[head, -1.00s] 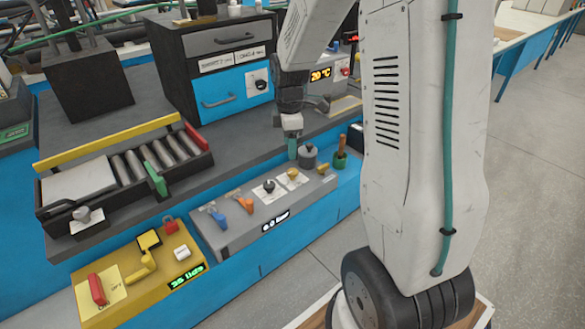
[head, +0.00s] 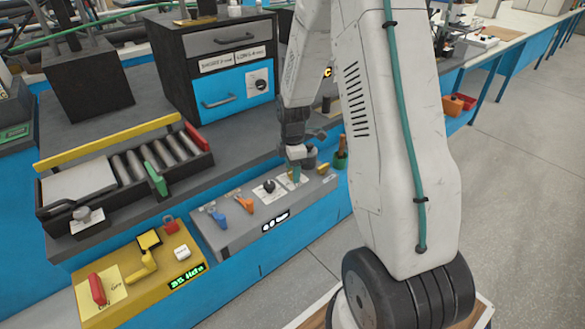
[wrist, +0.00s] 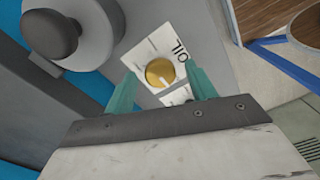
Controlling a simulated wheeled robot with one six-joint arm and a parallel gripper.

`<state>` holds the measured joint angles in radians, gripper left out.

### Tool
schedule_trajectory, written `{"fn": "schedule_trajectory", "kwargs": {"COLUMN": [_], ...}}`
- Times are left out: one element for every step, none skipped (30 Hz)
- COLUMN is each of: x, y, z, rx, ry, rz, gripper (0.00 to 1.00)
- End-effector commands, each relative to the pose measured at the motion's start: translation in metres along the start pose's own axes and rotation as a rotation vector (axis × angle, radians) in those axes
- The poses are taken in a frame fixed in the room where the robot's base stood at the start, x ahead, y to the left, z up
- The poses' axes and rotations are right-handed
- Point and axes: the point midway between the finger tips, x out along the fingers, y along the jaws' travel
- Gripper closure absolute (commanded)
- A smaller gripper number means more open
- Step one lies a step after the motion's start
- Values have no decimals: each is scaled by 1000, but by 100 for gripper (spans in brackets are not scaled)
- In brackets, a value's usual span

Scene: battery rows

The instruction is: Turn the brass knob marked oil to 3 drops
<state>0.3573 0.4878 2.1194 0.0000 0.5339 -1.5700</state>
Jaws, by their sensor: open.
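The brass knob (wrist: 160,72) sits on a white card marked OIL (wrist: 178,42) in the wrist view. My gripper (wrist: 160,86) is open, with one green fingertip on each side of the knob as seen from the wrist. I cannot tell how far above the knob the fingertips are, and no contact shows. In the head view my gripper (head: 295,172) is low over the grey control panel (head: 237,232) and hides the brass knob. The knob's pointer and drop scale cannot be read.
A dark round knob (head: 269,186) on a white card is just left of my gripper. Blue (head: 216,216) and orange (head: 244,203) levers stand farther left. A grey capped cylinder (wrist: 68,36) is close by in the wrist view. A green pot (head: 340,160) stands at the panel's right.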

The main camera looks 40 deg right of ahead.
Motion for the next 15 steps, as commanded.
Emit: {"fn": "schedule_trajectory", "kwargs": {"x": [0,0,0,0,0,0,0,0,0,0,0,0,0,0,0], "y": [0,0,0,0,0,0,0,0,0,0,0,0,0,0,0], "z": [0,0,0,0,0,0,0,0,0,0,0,0,0,0,0], "rx": [0,0,0,0,0,0,0,0,0,0,0,1,2,4,8], "ry": [0,0,0,0,0,0,0,0,0,0,0,0,0,0,0], "rz": [0,0,0,0,0,0,0,0,0,0,0,0,0,0,0], "gripper": [44,44,44,50,58,69,78,86,89,89,89,89,89,89,89]}}
